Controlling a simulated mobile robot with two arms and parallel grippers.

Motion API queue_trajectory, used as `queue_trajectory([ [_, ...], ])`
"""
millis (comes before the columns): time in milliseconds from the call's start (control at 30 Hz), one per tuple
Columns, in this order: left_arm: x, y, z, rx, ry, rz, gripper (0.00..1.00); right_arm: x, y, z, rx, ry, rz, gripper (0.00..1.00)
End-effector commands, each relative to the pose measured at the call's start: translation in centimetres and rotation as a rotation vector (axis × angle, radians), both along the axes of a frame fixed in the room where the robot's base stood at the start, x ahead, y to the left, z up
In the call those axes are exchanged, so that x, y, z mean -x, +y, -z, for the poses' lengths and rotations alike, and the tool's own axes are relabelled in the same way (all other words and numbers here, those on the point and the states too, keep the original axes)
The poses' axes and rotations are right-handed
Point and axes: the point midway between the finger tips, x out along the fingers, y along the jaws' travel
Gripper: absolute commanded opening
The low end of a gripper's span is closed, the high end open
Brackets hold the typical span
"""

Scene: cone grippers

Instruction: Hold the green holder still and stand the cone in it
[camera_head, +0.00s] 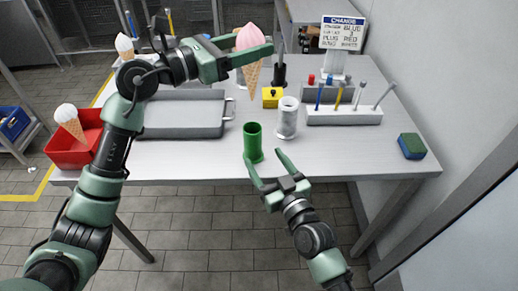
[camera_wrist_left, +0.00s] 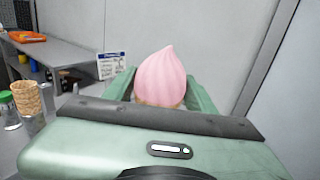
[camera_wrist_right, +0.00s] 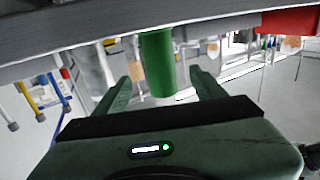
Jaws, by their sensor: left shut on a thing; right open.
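The cone (camera_head: 253,77) has pink ice cream on top and a waffle point that hangs downward. My left gripper (camera_head: 262,50) is shut on it at the pink top and holds it above the table; the pink swirl fills the jaws in the left wrist view (camera_wrist_left: 162,77). The green holder (camera_head: 253,143) is an upright open cylinder on the table, below the cone. My right gripper (camera_head: 263,165) is open at the table's front edge, just in front of the holder. In the right wrist view, the holder (camera_wrist_right: 157,65) shows between the two fingers, apparently beyond their tips.
A grey-white cylinder (camera_head: 288,118) stands just right of the holder. A yellow block (camera_head: 271,97) is behind. A tool rack (camera_head: 345,117) and blue-green sponge (camera_head: 412,146) are at right. A grey tray (camera_head: 180,131) and red bin (camera_head: 75,150) with a white-topped cone are at left.

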Motion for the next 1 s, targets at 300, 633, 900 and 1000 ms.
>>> queue_trajectory([
  [300,0.0,0.0,0.0,0.001,-0.001,0.000,0.36,-5.3,2.3,-0.1,-0.004,0.000,0.000,0.70],
  [633,0.0,0.0,0.0,0.001,-0.001,0.000,0.36,-9.5,4.2,-0.1,-0.003,0.000,0.000,0.70],
  [900,0.0,0.0,0.0,0.001,-0.001,0.000,0.36,-10.2,4.5,0.0,-0.003,0.000,0.001,0.70],
  [1000,0.0,0.0,0.0,0.001,-0.001,0.000,0.36,-10.1,4.4,0.0,-0.003,0.001,0.001,0.70],
])
